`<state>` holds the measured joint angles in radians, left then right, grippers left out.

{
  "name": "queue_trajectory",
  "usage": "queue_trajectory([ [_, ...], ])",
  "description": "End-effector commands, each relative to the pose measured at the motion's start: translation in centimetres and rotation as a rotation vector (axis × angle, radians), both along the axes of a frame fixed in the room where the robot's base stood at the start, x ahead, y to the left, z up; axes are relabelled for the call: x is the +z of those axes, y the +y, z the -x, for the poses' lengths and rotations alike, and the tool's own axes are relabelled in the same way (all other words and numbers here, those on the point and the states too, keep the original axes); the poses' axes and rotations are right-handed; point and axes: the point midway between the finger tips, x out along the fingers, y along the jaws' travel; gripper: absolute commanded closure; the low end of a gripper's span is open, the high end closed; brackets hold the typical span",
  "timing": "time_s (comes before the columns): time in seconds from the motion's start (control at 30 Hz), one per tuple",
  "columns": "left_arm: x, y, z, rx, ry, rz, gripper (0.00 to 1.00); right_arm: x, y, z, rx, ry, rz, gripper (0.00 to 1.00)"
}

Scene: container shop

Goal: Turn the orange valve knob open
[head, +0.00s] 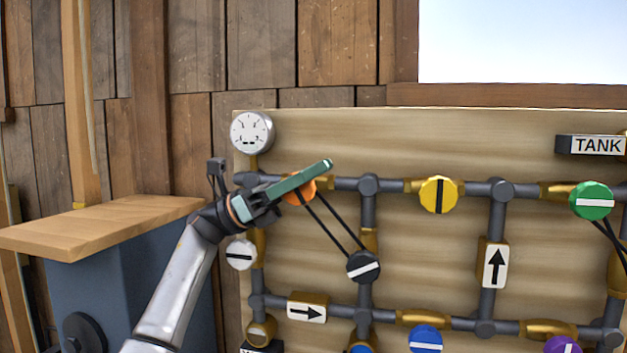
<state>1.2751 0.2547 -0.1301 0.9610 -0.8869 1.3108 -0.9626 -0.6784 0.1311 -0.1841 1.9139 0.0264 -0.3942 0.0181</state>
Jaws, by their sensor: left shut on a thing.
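The orange valve knob (297,194) sits on the upper pipe of the board, right of the gauge. My left gripper (312,180) reaches it from the lower left and is shut on it. A green finger crosses in front and hides much of the knob, so I cannot see which way its mark points. Two dark bands or rods run from the orange knob down to a black knob (363,266) with a white tilted bar. My right gripper is not in view.
The wooden board (420,135) carries grey pipes with a yellow knob (438,195), a green knob (591,201), a white knob (241,255), arrow plates and a TANK sign (597,145). A gauge (251,132) is at upper left. A wooden-topped blue cabinet (115,228) stands left.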

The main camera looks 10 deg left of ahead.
Motion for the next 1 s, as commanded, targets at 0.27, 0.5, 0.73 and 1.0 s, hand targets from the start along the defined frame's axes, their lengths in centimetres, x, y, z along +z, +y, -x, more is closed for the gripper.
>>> queue_trajectory([
  [0.27, 0.0, 0.0, 0.0, 0.000, 0.001, -0.002, 0.60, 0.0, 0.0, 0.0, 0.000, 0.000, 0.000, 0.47],
  [0.5, 0.0, 0.0, 0.0, 0.000, 0.001, -0.003, 0.47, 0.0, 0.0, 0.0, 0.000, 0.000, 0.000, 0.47],
  [0.73, -0.6, 0.7, -0.1, 0.002, 0.002, -0.003, 0.47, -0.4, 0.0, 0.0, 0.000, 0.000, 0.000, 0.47],
  [1.0, -0.5, 6.1, -0.1, 0.006, 0.002, -0.002, 0.47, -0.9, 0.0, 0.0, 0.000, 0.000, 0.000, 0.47],
])
